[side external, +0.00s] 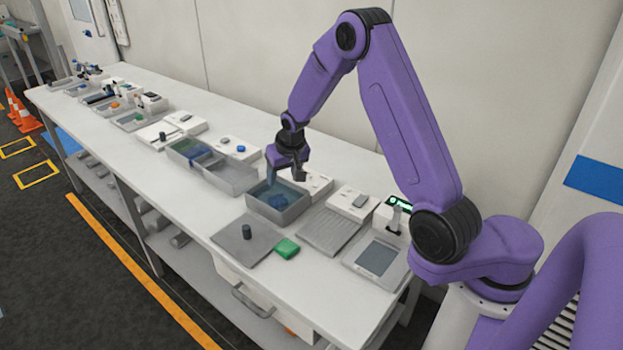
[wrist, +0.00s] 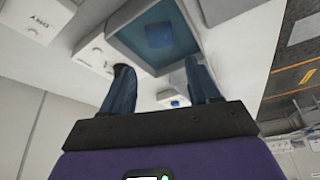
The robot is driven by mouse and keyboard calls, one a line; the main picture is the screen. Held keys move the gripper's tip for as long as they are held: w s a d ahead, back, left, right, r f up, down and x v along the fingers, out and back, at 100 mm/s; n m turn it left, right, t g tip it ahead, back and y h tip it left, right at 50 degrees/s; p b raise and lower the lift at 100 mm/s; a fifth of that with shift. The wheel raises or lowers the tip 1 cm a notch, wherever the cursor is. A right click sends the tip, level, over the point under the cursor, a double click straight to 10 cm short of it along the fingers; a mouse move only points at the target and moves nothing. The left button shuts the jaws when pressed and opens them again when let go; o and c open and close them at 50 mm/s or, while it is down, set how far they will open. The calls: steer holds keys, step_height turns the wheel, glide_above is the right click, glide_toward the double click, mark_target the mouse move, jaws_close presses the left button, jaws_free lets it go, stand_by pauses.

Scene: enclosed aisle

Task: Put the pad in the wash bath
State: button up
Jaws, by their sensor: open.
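The wash bath (side external: 303,211) is a grey open tray with bluish liquid, near the middle of the bench; it also shows in the wrist view (wrist: 190,52). A blue block, which looks like the pad (side external: 279,201), lies inside it, and shows as a blue square in the wrist view (wrist: 158,35). My gripper (side external: 286,176) is above the back left part of the bath, fingers pointing down. In the wrist view my gripper (wrist: 158,80) has its two dark fingers spread apart with nothing between them. The pad is apart from the fingers.
A green block (side external: 287,248) sits by a grey plate (side external: 240,252) with a dark cylinder (side external: 247,232). Left of the bath is an empty-looking grey tray (side external: 232,180). A ribbed grey tray (side external: 326,230) and a scale-like device (side external: 377,262) stand to the right.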

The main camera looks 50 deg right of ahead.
steer(key=a+r+n+y, duration=0.1)
steer(key=a+r+n, duration=0.35)
steer(key=a, duration=0.55)
steer(key=s+a+r+n+g+y, duration=0.15)
steer(key=s+a+r+n, duration=0.25)
steer(key=s, duration=0.4)
steer(key=s+d+r+n, duration=0.1)
steer(key=s+d+n, duration=0.1)
steer(key=s, duration=0.7)
steer(key=s+d+r+n+g, duration=0.1)
steer(key=s+d+n, duration=0.1)
steer(key=s, duration=0.7)
steer(key=s+d+r+n+g, duration=0.1)
steer(key=s+n, duration=0.3)
steer(key=s, duration=0.5)
steer(key=shift+s+d+n, duration=0.3)
steer(key=shift+d+n, duration=0.05)
steer(key=shift+d, duration=0.2)
